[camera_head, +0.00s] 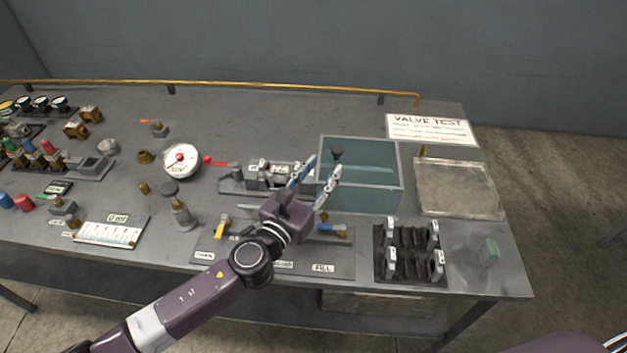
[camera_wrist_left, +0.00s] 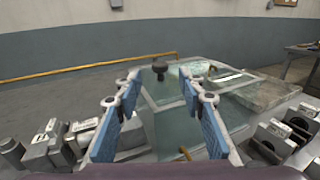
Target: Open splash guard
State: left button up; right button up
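The splash guard (camera_head: 392,176) is a clear, teal-tinted box with a grey frame, standing on the right half of the bench. It also shows ahead in the left wrist view (camera_wrist_left: 178,128). A dark knob (camera_head: 337,153) stands at its left side; in the left wrist view the knob (camera_wrist_left: 160,68) appears between the finger tips. My left gripper (camera_head: 323,166) is open, with its blue-padded fingers apart and nothing between them. It is at the guard's left front, close to the knob; I cannot tell whether it touches. The guard looks closed.
A metal fitting block (camera_head: 270,176) lies left of the guard. A valve panel (camera_head: 225,257) is in front, under my left arm. A black rack (camera_head: 405,268) and a shallow tray (camera_head: 458,188) are to the right. A gauge (camera_head: 181,161) stands left; a yellow rail (camera_head: 230,84) runs behind.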

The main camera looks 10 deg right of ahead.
pick_arm(q)
jog(key=v, duration=0.4)
dwell(0.5)
